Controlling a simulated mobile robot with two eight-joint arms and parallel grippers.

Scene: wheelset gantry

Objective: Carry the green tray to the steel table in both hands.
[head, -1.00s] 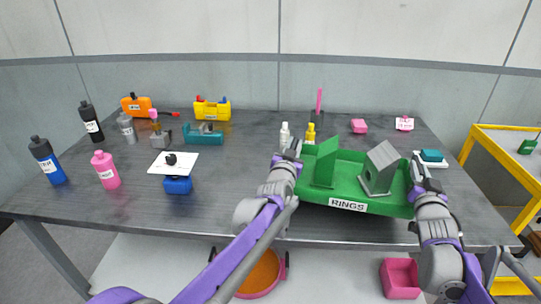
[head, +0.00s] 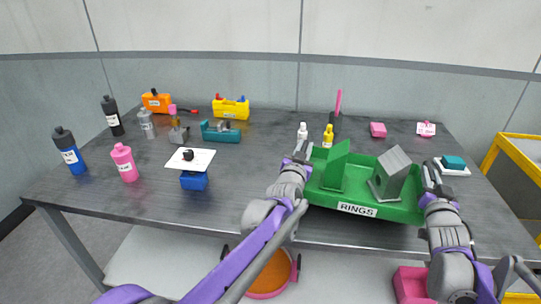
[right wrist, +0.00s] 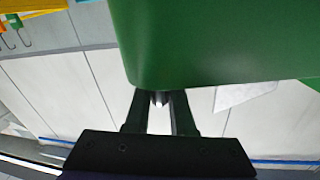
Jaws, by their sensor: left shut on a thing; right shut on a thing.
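The green tray (head: 322,194) carries a "RINGS" label on its front and holds a green upright piece (head: 335,166) and a grey house-shaped block (head: 392,174). In the head view it is at the front right of the dark grey table (head: 240,180), over the front edge. My left gripper (head: 302,156) is shut on the tray's left end. My right gripper (head: 430,180) is shut on its right end. The right wrist view shows the green tray wall (right wrist: 220,45) right at my right gripper's fingers (right wrist: 160,98). Whether the tray touches the tabletop is unclear.
White (head: 302,134) and yellow (head: 328,137) bottles stand just behind the tray. A teal block on a white dish (head: 453,165) is right of it. Bottles and colored toolboxes stand at left and back. A yellow frame (head: 510,150) is at far right.

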